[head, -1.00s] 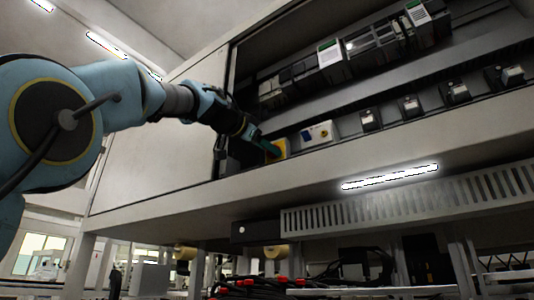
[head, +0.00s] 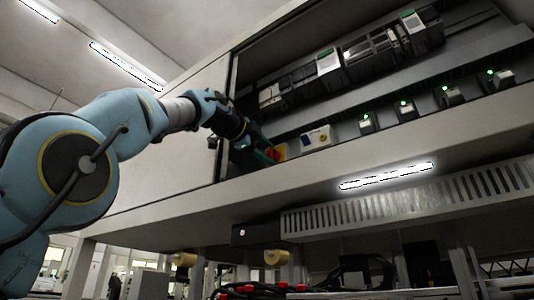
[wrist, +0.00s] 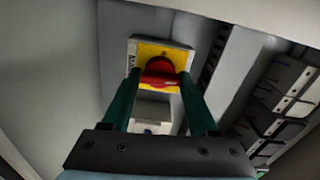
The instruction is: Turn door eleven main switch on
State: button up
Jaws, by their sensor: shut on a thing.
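The main switch is a red rotary knob on a yellow plate in the open cabinet. In the head view the switch (head: 280,153) shows at the cabinet's left end, partly hidden by my gripper (head: 270,155). In the wrist view the red knob (wrist: 160,66) sits between the green fingers of my gripper (wrist: 160,82), in front of the yellow plate (wrist: 145,50). My gripper is shut on the knob. The knob's handle lies roughly crosswise in the wrist view.
A white box with a yellow-and-red face (head: 318,138) stands right of the switch. Several grey units with lit green lamps, one of them a nearby unit (head: 366,124), line the lower row. A cabinet door panel (head: 170,150) is on the left. A rail of modules (head: 370,50) runs above.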

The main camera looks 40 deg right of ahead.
jog(key=shift+m, duration=0.6)
jog(key=o, duration=1.4)
jog(key=shift+a, duration=0.1)
jog(key=shift+b+v, duration=2.5)
jog(key=shift+v, duration=2.85)
jog(key=shift+a, duration=0.1)
